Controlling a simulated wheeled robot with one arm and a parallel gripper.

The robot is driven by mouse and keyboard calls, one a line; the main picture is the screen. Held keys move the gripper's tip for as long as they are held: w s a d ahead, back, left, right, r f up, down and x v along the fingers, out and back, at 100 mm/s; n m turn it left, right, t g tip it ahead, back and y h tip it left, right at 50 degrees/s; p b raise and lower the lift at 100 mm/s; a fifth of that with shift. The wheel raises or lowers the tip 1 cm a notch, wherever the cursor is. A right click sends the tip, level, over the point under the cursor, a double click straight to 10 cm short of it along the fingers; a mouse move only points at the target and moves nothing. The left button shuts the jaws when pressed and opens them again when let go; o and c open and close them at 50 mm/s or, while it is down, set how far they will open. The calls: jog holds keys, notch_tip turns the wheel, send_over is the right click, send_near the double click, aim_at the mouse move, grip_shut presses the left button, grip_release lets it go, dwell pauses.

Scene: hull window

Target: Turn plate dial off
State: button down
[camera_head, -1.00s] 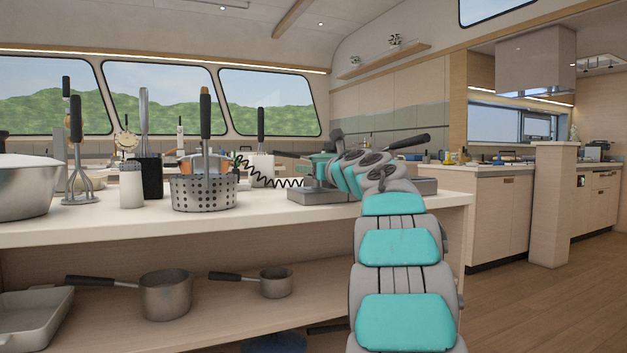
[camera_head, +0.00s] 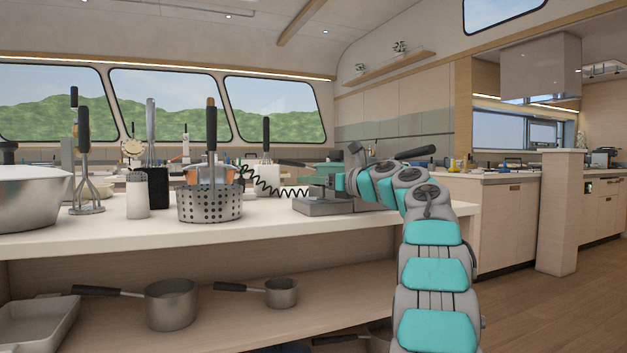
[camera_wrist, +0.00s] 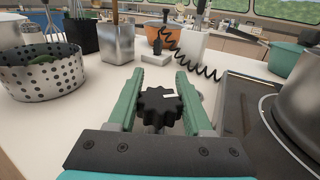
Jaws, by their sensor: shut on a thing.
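In the head view the plate (camera_head: 318,207) sits near the counter's right end. There my arm hides the dial and most of the pot.
A perforated steel holder (camera_wrist: 42,78) and a square metal utensil holder (camera_wrist: 117,44) stand to the left. A black coiled cord (camera_wrist: 190,55) and a teal pot (camera_wrist: 284,60) are behind the dial. The white counter (camera_wrist: 85,112) between is clear.

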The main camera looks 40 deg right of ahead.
jog(key=shift+r, duration=0.1)
jog(key=shift+c, duration=1.6)
grip_release()
jog(key=shift+s, duration=0.1)
jog(key=b+v, duration=0.1)
jog(key=v, duration=0.6)
jog(key=shift+s+d, duration=0.1)
jog(key=shift+s, duration=0.15)
